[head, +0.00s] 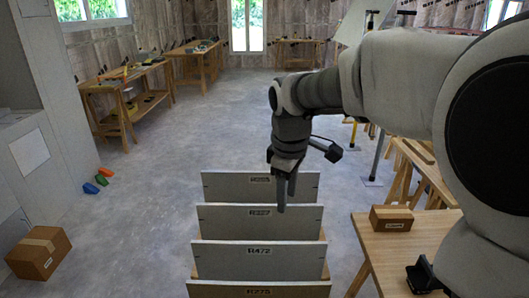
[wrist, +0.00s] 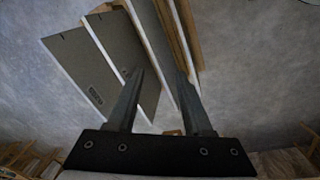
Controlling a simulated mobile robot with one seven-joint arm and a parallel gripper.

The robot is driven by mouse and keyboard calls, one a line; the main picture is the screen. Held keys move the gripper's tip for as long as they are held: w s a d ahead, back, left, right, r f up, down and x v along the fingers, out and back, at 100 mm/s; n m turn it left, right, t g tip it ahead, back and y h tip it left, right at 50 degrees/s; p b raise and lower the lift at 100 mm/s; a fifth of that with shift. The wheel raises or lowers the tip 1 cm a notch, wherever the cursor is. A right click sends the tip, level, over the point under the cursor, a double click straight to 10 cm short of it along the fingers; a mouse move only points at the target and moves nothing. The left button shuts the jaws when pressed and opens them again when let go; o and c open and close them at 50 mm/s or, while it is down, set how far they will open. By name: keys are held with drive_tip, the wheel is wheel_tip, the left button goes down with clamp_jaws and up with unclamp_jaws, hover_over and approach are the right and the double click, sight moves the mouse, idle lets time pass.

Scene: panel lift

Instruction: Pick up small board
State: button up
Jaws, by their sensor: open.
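Several grey boards stand upright in a row in the head view. The rearmost board (head: 235,186) and the second board (head: 230,222) have labels too small to read surely. The third board (head: 225,262) reads like R472, and the front board (head: 215,291) like R275. I cannot tell which is the small board. My gripper (head: 285,197) points down over the rear two boards, fingers apart. In the wrist view, my gripper (wrist: 161,76) has its open fingers over the boards' edges, with a board's pale edge (wrist: 153,60) between them. Contact is unclear.
A wooden table (head: 395,248) at right holds a cardboard box (head: 391,218). Another cardboard box (head: 39,253) lies on the floor at left, with small coloured pieces (head: 96,183) beyond it. Workbenches (head: 125,95) line the far left. The middle floor is clear.

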drive_tip(key=w+a+f+n+g, duration=0.2)
drive_tip(key=w+a+f+n, duration=0.4)
drive_tip(key=f, duration=0.4)
drive_tip(key=b, duration=0.3)
approach(259, 251)
drive_tip(key=f, duration=0.5)
drive_tip(key=shift+w+a+f, duration=0.1)
drive_tip(key=shift+w+f, duration=0.05)
drive_tip(key=shift+w, duration=0.05)
drive_tip(key=shift+f, duration=2.75)
clamp_jaws()
drive_tip(key=shift+w+r, duration=0.1)
drive_tip(key=shift+r, duration=0.05)
